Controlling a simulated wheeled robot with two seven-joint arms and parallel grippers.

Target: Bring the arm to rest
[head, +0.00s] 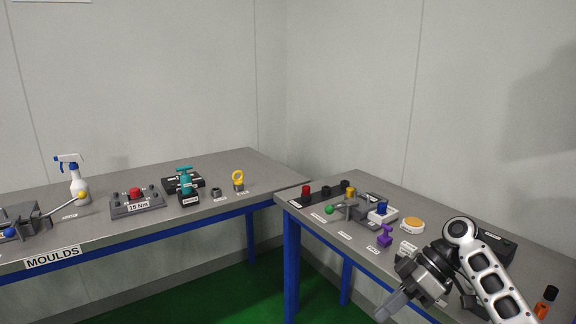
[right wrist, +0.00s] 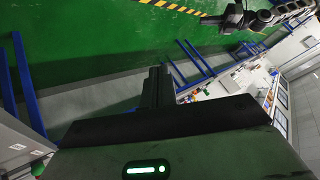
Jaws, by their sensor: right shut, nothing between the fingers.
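My right arm comes in from the lower right in the head view. Its gripper (head: 392,304) hangs in front of the right table's front edge, pointing down and to the left. The fingers are shut and empty. In the right wrist view the closed dark fingers (right wrist: 156,88) stick out over the green floor, touching nothing. My left gripper does not show in the head view.
The right table (head: 331,246) holds a purple piece (head: 385,237), a yellow round pad (head: 413,224) and a grey fixture. The left table (head: 100,235) carries a spray bottle (head: 79,186), a red-topped block (head: 135,194) and a teal press (head: 186,180). Green floor (head: 230,300) lies open between them.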

